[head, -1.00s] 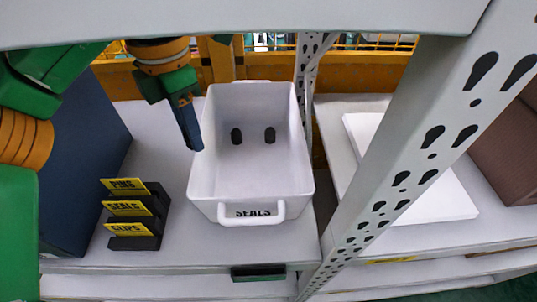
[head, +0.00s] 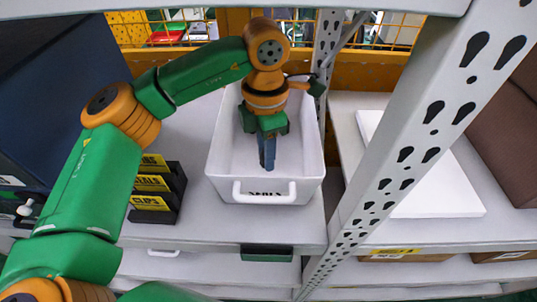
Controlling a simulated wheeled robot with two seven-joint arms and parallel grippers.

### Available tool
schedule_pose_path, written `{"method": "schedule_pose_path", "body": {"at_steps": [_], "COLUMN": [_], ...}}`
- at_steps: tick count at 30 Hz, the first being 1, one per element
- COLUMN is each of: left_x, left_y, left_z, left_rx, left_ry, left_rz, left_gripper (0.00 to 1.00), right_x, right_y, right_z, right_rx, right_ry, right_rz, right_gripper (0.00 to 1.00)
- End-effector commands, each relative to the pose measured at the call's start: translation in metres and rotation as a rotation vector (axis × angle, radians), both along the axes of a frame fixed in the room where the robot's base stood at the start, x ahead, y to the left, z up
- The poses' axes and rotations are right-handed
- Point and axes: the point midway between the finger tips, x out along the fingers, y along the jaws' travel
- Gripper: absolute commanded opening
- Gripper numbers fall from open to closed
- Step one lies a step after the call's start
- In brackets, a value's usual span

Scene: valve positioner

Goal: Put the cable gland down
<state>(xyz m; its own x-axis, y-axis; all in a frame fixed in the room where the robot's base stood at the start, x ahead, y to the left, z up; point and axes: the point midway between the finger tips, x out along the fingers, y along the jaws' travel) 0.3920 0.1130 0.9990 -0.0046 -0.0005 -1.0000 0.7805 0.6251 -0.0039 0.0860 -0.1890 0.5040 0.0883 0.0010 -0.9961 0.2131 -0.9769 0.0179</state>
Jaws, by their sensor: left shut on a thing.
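My left gripper (head: 267,155) points down inside the white bin (head: 265,190), with its dark blue fingers together. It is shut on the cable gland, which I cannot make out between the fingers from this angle. The bin stands on the grey shelf and has a front handle and a partly hidden label. The gripper and wrist cover much of the bin's inside, and I cannot make out any loose pieces on its floor. My right gripper is not in view.
A black rack of yellow labels (head: 158,190) stands left of the bin. A perforated upright (head: 400,160) rises to its right, with a white board (head: 430,185) beyond. A dark blue box (head: 60,90) is at the far left. A shelf edge crosses the top.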

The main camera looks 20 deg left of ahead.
Motion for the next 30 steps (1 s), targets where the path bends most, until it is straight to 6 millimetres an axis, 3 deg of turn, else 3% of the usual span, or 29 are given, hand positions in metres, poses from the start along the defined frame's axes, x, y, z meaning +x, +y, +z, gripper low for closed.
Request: {"method": "schedule_pose_path", "body": {"at_steps": [3, 23, 24, 27, 30], "left_x": [0.000, 0.000, 0.000, 0.000, 0.000], "left_y": [0.000, 0.000, 0.000, 0.000, 0.000], "left_z": [-0.011, -0.024, -0.023, -0.023, -0.023], "left_rx": [0.000, 0.000, 0.000, 0.000, 0.000], "left_ry": [0.000, -0.001, -0.001, -0.001, -0.001], "left_rz": [-0.001, -0.001, -0.001, -0.001, -0.001], "left_gripper": [0.00, 0.00, 0.32, 0.59, 0.60], "right_x": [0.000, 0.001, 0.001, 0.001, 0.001], "right_y": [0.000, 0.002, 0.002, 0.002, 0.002], "right_z": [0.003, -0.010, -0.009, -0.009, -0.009], "right_rx": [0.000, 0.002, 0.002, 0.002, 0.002], "right_ry": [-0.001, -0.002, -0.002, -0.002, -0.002], "right_rz": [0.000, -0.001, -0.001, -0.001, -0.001], "right_gripper": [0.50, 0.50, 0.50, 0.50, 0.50]}}
